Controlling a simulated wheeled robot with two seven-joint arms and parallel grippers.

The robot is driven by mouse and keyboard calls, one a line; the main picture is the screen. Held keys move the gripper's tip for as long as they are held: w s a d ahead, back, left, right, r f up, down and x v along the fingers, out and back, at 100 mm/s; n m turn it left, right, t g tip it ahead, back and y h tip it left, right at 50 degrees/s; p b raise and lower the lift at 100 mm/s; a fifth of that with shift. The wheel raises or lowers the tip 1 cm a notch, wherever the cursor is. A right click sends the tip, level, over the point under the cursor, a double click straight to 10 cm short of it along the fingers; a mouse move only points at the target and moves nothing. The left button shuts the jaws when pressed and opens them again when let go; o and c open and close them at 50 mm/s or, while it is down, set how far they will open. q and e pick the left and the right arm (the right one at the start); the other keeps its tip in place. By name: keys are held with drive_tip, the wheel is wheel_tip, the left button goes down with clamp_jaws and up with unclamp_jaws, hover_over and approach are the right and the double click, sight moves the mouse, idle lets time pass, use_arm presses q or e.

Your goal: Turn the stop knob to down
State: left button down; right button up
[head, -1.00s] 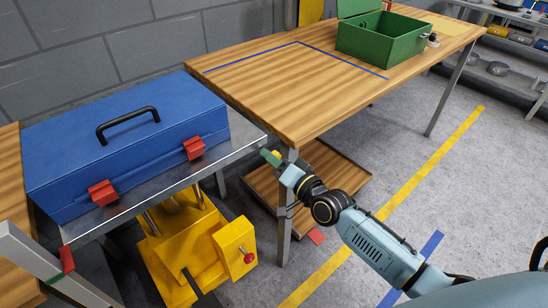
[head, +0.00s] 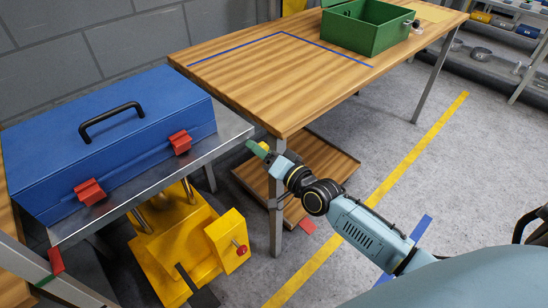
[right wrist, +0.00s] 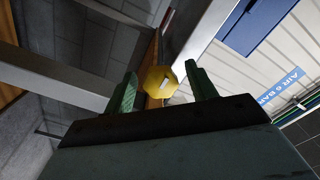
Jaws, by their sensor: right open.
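A yellow many-sided knob (right wrist: 158,82) with a short white mark is in the right wrist view, ahead of my right gripper (right wrist: 159,92). The mark lies slanted in that picture. The gripper's two green fingers are open, one on each side of the knob; I cannot tell whether they touch it. In the head view, my right gripper (head: 254,149) is by the near corner of the wooden table, with a small part of the yellow knob (head: 264,146) showing beside it. The rest of the knob is hidden there. My left gripper is not in view.
The wooden table (head: 290,75) bears a green box (head: 365,31). A blue toolbox (head: 110,135) with red latches stands on a metal-topped stand (head: 225,130). Below is a yellow machine (head: 170,245) with a red knob (head: 241,250). Grey floor (head: 400,150) is open to the right.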

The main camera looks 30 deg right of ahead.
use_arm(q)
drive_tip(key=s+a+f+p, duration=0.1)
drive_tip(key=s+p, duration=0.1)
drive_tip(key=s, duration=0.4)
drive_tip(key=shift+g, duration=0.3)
use_arm(e)
drive_tip(key=v, duration=1.3)
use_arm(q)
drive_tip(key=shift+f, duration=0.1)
